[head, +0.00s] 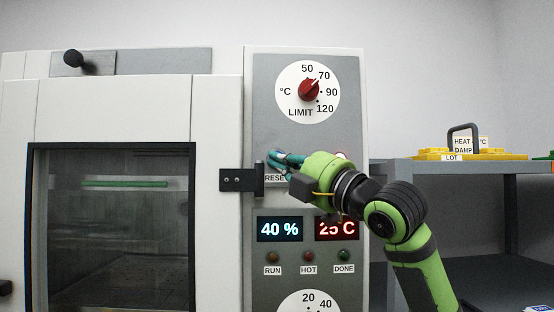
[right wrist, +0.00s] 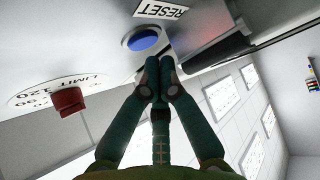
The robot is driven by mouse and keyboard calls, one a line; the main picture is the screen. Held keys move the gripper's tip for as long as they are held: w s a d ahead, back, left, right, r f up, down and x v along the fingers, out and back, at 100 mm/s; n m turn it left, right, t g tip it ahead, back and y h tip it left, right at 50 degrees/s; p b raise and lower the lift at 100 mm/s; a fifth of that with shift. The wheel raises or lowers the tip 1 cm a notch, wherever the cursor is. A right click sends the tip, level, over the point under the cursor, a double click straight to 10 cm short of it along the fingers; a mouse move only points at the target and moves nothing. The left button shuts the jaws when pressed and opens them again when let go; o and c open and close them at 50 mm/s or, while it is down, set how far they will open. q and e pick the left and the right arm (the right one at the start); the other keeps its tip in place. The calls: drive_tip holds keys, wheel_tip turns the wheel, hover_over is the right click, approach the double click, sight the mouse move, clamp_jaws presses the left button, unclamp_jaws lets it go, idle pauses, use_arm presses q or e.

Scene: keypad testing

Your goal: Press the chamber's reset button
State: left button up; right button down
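The blue reset button (right wrist: 145,40) sits in a pale round collar on the panel, beside the RESET label (right wrist: 162,10) in the right wrist view. In the head view the label (head: 274,178) is partly covered and the button is hidden behind my right gripper (head: 274,158). The right gripper's teal fingers (right wrist: 159,82) are together with nothing between them. Their tips are close to the button's collar, beside the blue cap in the wrist picture; I cannot tell whether they touch the panel. My left gripper is in neither view.
A black door latch (head: 240,180) juts out left of the label. The red limit knob (head: 309,90) is above, and the displays (head: 280,229) are below. A grey shelf (head: 450,167) with a yellow tray (head: 430,154) stands at the right.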

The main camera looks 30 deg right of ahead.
drive_tip(key=shift+w+d+p, duration=0.3)
drive_tip(key=shift+w, duration=0.1)
drive_tip(key=shift+w+d+p, duration=0.15)
drive_tip(key=shift+w+p, duration=0.15)
idle(0.8)
drive_tip(key=shift+s, duration=0.1)
drive_tip(key=shift+s+a, duration=0.4)
drive_tip(key=shift+s, duration=0.15)
drive_tip(key=shift+s+a, duration=0.45)
drive_tip(key=shift+s, duration=0.25)
drive_tip(key=shift+s+a, duration=0.4)
drive_tip(key=shift+s, duration=0.35)
drive_tip(key=shift+s+a, duration=0.45)
drive_tip(key=shift+s, duration=0.25)
